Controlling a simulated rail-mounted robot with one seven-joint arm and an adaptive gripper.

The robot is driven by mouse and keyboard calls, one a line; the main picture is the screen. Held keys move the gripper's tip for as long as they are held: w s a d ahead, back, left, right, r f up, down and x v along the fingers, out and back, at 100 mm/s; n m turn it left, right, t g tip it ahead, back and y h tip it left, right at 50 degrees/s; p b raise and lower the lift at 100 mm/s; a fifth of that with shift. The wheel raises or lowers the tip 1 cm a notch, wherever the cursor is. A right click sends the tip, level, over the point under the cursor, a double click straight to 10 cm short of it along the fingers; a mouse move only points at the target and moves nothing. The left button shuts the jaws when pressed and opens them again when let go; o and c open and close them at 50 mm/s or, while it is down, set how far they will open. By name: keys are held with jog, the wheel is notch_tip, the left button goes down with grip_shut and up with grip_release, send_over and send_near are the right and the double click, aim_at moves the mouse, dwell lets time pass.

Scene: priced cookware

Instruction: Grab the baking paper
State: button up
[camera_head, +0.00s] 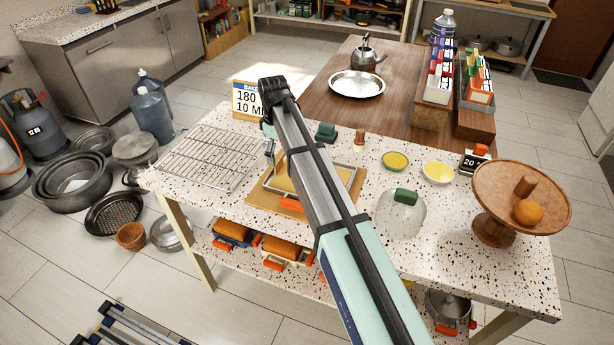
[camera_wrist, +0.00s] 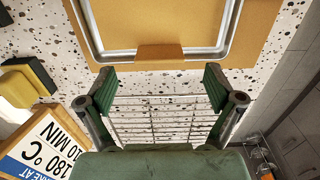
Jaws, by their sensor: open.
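A shallow metal baking tray (camera_wrist: 225,42) lies on a tan board or sheet (camera_wrist: 268,22) in the wrist view. Tan baking paper (camera_wrist: 160,20) appears to line the tray, and a brown tab (camera_wrist: 160,55) overhangs the rim nearest my gripper. In the head view, the tray (camera_head: 346,164) and the tan sheet under it (camera_head: 262,201) are partly hidden by my arm. My gripper (camera_wrist: 160,78) is open and empty, its two green fingertips to either side of the tab and just short of it. In the head view, my gripper (camera_head: 269,146) is above the tray's left side.
A wire cooling rack (camera_head: 210,157) lies left of the tray and shows below my fingers.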

aim_at(279, 161)
jog(key=shift+f+p, duration=1.15)
jog(key=shift+f, duration=1.45)
jog(key=c, duration=0.9)
